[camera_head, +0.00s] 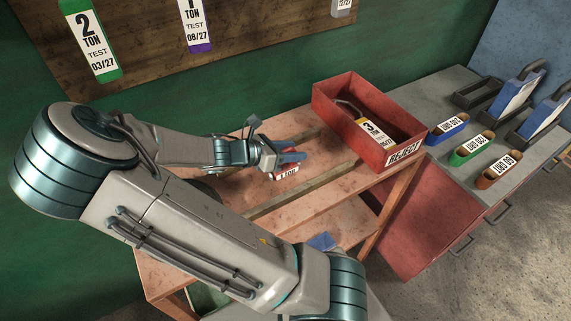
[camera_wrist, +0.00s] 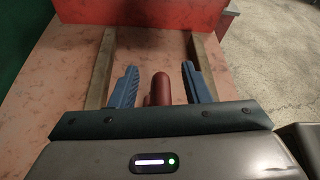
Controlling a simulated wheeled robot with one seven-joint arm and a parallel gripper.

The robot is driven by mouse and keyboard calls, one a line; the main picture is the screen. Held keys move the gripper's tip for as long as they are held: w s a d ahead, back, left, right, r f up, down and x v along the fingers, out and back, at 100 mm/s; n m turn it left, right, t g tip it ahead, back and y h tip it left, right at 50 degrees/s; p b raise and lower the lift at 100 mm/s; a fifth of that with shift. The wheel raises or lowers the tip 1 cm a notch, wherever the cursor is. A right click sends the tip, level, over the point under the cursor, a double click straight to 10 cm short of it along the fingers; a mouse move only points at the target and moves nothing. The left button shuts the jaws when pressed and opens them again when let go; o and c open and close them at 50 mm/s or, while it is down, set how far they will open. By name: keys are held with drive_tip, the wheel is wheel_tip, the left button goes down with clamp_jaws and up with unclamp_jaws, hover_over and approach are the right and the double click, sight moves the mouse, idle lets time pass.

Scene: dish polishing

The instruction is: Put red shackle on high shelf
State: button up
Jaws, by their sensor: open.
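My gripper (camera_head: 291,158) is open low over the worn pinkish wooden bench. In the wrist view its two blue fingers (camera_wrist: 160,84) stand apart, with a rounded dark red piece (camera_wrist: 161,90) between them and a gap on each side. This looks like part of the red shackle. In the head view, a red item with a white label (camera_head: 284,173) shows just below the fingers; most of it is hidden by my gripper. A wooden board or shelf (camera_head: 150,40) with hanging tags is at the upper left; I cannot tell if it is the high shelf.
A red REJECT box (camera_head: 405,155) holding a yellow-tagged item (camera_head: 376,130) stands on the bench to the right of my gripper. A grey cabinet (camera_head: 470,185) further right carries blue, green and orange labelled holders.

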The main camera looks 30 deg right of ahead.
clamp_jaws()
drive_tip(key=shift+r, duration=0.1)
idle(0.3)
